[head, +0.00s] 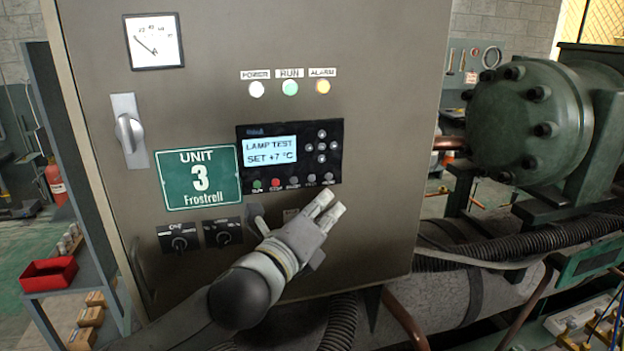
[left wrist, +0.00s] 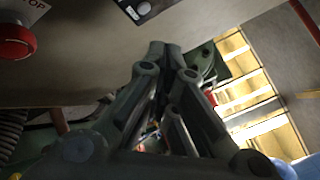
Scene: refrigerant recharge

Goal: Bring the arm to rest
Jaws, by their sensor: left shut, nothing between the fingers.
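My left gripper (head: 328,208) is in front of the grey control cabinet (head: 390,100), just below the display panel (head: 290,155). Its fingers are together and hold nothing; in the left wrist view the fingertips (left wrist: 164,50) meet near the panel's lower corner. I cannot tell whether they touch the cabinet. The display reads "LAMP TEST" and "SET +7 °C". The white POWER lamp (head: 256,88), green RUN lamp (head: 290,87) and amber ALARM lamp (head: 323,86) are in a row above it. My right gripper is not in view.
A green "UNIT 3 Frostrell" sign (head: 198,178) and two black knobs (head: 180,240) are left of my arm. A red emergency stop button (left wrist: 16,40) shows in the left wrist view. A green compressor (head: 530,120) and black hoses (head: 520,240) are at the right.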

